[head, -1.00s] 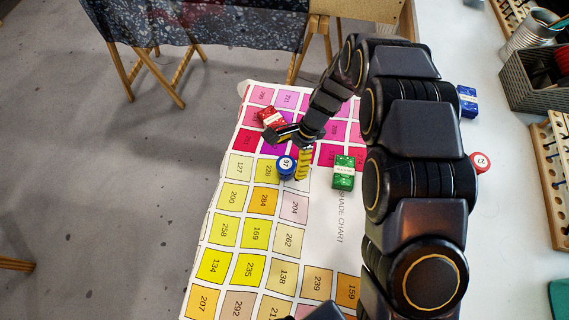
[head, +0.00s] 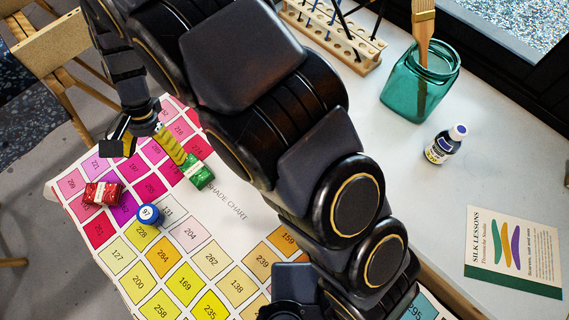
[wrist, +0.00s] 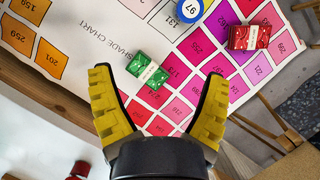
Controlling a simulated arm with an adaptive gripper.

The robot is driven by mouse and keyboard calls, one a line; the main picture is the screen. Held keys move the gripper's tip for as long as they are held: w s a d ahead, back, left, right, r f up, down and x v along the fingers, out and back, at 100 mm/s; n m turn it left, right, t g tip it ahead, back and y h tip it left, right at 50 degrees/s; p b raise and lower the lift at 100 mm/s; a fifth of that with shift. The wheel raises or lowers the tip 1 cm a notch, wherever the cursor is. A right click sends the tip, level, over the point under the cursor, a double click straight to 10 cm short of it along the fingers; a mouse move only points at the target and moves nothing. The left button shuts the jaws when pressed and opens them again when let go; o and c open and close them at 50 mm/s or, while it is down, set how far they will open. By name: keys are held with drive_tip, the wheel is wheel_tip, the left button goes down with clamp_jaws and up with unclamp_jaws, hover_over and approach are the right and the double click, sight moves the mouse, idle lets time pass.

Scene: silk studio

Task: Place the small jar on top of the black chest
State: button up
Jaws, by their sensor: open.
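My gripper (head: 145,155) is open and empty, its yellow-padded fingers spread above the shade chart. In the wrist view my gripper (wrist: 158,75) has a green box (wrist: 149,70) beyond and between its fingers, apart from them. A small round blue jar (head: 149,214), marked 97 on its lid, stands on the chart away from the fingers; it also shows at the top of the wrist view (wrist: 190,9). A small red round object (wrist: 80,169) is cut off at the lower left there; it may be another jar. I see no black chest.
A red box (head: 103,193) lies on the shade chart (head: 225,225) beside the blue jar. To the right, a teal glass jar (head: 400,98) holds a brush, near a dark bottle (head: 441,148), a leaflet (head: 515,250) and a wooden rack (head: 335,40). White table shows between them.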

drive_tip(key=d+r+t, duration=0.1)
drive_tip(key=d+r, duration=0.4)
drive_tip(key=d, duration=0.4)
drive_tip(key=d+r, duration=0.5)
drive_tip(key=d, duration=0.5)
drive_tip(key=s+d+r+n+t+h, duration=0.1)
drive_tip(key=s+d+r+n, duration=0.1)
drive_tip(key=s+d, duration=1)
drive_tip(key=shift+d+r, duration=0.65)
drive_tip(key=shift+d, duration=0.55)
drive_tip(key=shift+s, duration=0.1)
